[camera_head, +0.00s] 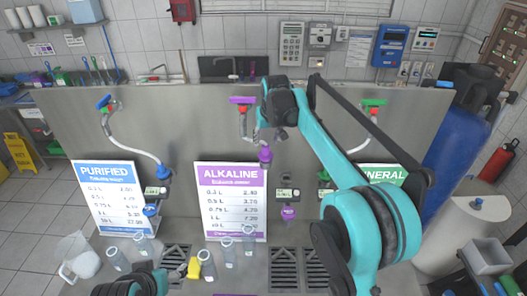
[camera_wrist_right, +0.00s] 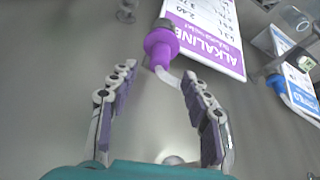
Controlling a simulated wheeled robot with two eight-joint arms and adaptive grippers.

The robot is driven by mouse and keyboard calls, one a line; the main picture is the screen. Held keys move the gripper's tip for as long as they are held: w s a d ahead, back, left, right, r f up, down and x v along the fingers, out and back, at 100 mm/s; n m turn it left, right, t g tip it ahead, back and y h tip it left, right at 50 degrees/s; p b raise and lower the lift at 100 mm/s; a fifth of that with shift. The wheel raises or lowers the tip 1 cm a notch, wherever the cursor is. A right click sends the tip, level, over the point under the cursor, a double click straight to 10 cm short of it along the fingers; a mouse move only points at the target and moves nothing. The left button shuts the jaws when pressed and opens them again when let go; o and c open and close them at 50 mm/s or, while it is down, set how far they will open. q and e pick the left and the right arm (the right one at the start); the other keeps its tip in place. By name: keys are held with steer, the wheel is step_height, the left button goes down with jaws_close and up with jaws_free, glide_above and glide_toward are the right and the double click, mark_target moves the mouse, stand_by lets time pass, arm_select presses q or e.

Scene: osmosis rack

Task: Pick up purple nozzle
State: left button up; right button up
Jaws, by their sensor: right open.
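The purple nozzle (camera_head: 265,154) hangs on a pale hose in front of the grey panel, beside the upper right corner of the purple ALKALINE sign (camera_head: 230,178). In the right wrist view the purple nozzle (camera_wrist_right: 160,45) is just beyond the fingertips, with a dark grey end and the pale hose leaving it. My right gripper (camera_head: 270,133) is above the nozzle in the head view. In its wrist view the right gripper (camera_wrist_right: 159,74) is open, with nothing between its fingers.
A purple and red holder (camera_head: 242,101) sits above the hose. Blue PURIFIED (camera_head: 103,190) and green MENERAL-side signs (camera_head: 382,176) flank the middle one. Several clear bottles and a jug (camera_head: 78,262) stand low at the front left, near dark drain grates (camera_head: 283,262). The panel around the nozzle is mostly clear.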

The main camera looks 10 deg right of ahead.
mark_target(266, 146)
steer(key=p+x, duration=0.1)
steer(key=x, duration=0.5)
steer(key=shift+d+f, duration=0.1)
jaws_close()
